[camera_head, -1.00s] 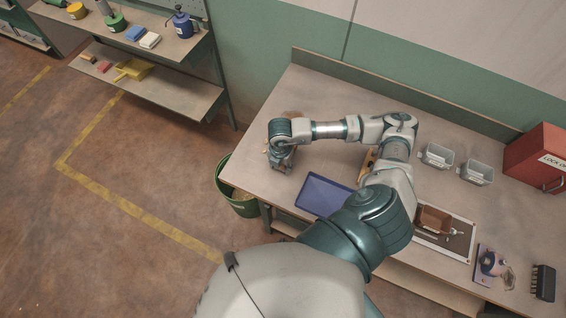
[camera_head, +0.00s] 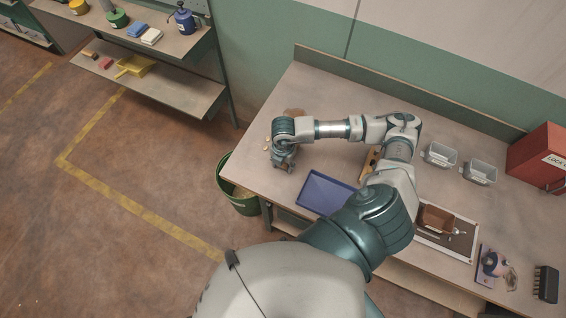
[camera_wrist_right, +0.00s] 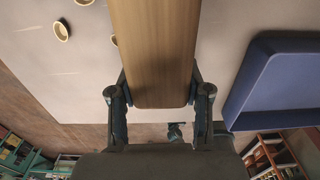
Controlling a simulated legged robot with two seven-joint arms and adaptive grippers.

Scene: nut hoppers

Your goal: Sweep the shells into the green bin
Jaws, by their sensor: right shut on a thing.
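My right gripper (camera_head: 284,166) is low over the left end of the bench. In the right wrist view it (camera_wrist_right: 160,98) is shut on a flat wooden handle (camera_wrist_right: 153,50), whose far end runs out of the picture. In the head view the wrist hides most of this tool. Several small pale shells lie on the bench beside it; one shell (camera_wrist_right: 62,30) shows as a hollow cup left of the handle. The green bin (camera_head: 226,180) stands on the floor against the bench's left end, with pale brown matter inside. My left gripper is out of view.
A blue tray (camera_head: 325,192) lies at the bench's front edge, right of the gripper. Grey hoppers (camera_head: 439,154), a framed tray with a brown block (camera_head: 437,218) and a red box (camera_head: 540,155) stand further right. A shelf (camera_head: 150,85) is at upper left.

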